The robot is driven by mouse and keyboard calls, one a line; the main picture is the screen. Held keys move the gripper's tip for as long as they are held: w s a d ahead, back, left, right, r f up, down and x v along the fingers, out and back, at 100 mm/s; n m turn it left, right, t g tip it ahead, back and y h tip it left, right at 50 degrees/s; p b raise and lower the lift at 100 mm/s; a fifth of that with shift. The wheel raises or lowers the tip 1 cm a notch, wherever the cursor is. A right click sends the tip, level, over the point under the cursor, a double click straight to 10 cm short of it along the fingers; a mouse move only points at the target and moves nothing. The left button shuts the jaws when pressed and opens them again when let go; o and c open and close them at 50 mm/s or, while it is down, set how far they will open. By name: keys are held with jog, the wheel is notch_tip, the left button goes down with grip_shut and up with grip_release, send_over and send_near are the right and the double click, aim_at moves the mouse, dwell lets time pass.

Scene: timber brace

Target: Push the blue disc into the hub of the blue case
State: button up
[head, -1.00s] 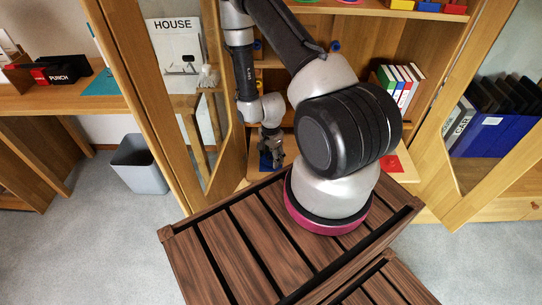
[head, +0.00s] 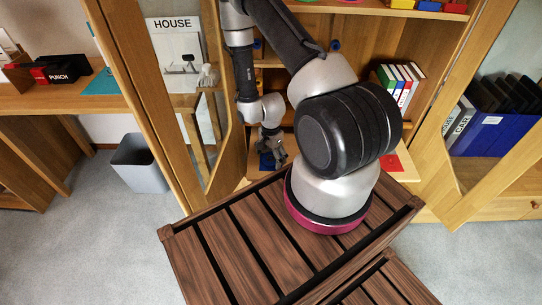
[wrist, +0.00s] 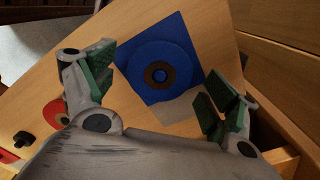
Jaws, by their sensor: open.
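In the wrist view a flat blue square, which looks like the blue case (wrist: 133,78), lies on a pale wooden shelf. I cannot tell whether the disc is that round face or the small centre. My gripper (wrist: 155,75) is open and empty, its green-padded fingers either side of the blue round face in the picture and apart from it. In the head view my gripper (head: 273,148) is low at the shelf, partly covering the blue case (head: 265,162).
In the wrist view a red round piece (wrist: 55,113) and a black knob (wrist: 23,138) lie left on the shelf. A wooden drawer-like edge (wrist: 285,60) rises at right. In the head view a red piece (head: 392,163) lies farther right, below several upright books (head: 402,85).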

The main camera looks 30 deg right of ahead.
notch_tip(320, 180, up, 12)
dwell(0.5)
dwell(0.3)
jog(key=s+n+g, duration=0.2)
jog(key=s+n, duration=0.2)
jog(key=s, duration=0.1)
notch_tip(320, 180, up, 26)
jog(key=n, duration=1)
send_over(272, 159)
jog(key=s+a, duration=0.2)
jog(key=s, duration=0.9)
jog(key=s+r+n+t, duration=0.1)
jog(key=s+r+t, duration=0.1)
jog(key=r, duration=0.6)
jog(key=s+a+r+t, duration=0.1)
jog(key=s+r+t, duration=0.2)
jog(key=r, duration=0.5)
jog(key=shift+n+t, duration=0.4)
jog(key=shift+t, duration=0.3)
